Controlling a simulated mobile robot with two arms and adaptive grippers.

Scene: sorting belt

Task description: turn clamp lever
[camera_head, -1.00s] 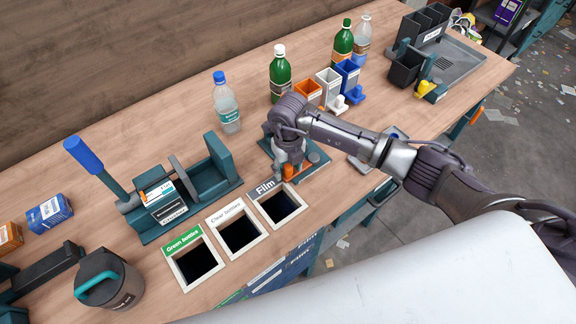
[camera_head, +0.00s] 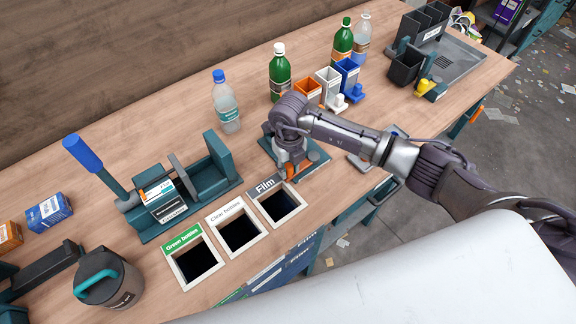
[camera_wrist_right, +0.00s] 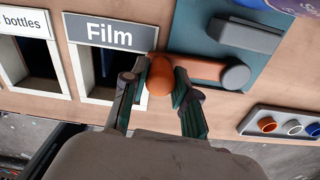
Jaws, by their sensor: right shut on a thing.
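The clamp lever is an orange bar with a round orange knob (camera_wrist_right: 160,76) on a teal base plate (camera_wrist_right: 190,33) in the right wrist view. A grey round pivot (camera_wrist_right: 236,77) sits at the bar's right end. My right gripper (camera_wrist_right: 160,85) is shut on the knob, one finger on each side. In the head view the lever (camera_head: 291,172) shows as a small orange piece below my right gripper (camera_head: 289,165); my wrist hides much of the clamp and its teal plate (camera_head: 318,160). My left gripper is not in view.
The Film opening (camera_head: 281,207) lies just left of the clamp, with clear-bottle and green-bottle openings beyond. Bottles and small coloured bins (camera_head: 308,92) stand behind. A teal press with a blue handle (camera_head: 84,154) stands at left.

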